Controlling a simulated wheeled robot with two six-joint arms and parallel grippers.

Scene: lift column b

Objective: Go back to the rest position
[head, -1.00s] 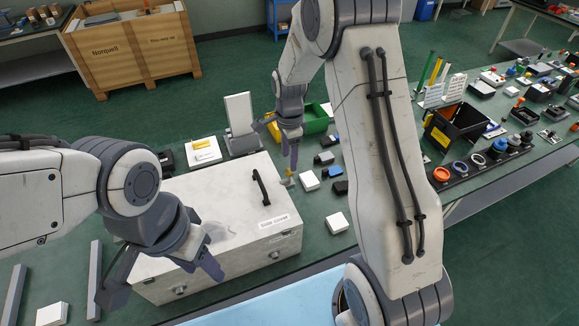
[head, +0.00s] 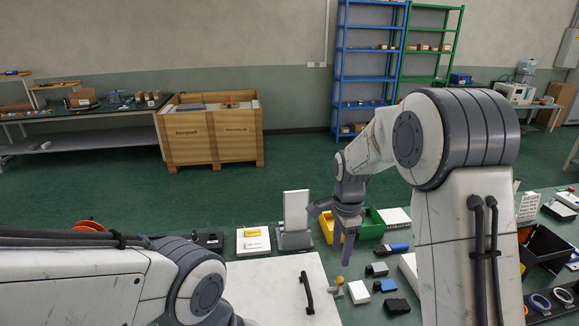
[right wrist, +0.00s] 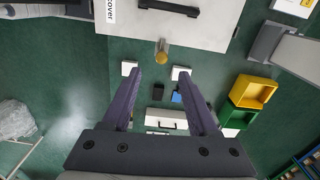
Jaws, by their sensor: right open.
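My left arm reaches in from the lower left of the head view. Its gripper is out of the picture below.
A grey stand with a white panel (head: 296,212), a yellow bin (head: 328,226) and a green bin (head: 371,226) stand near my right gripper. Small blocks lie on the table. A wooden crate (head: 212,137) and a blue shelf (head: 343,70) stand behind, across open floor.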

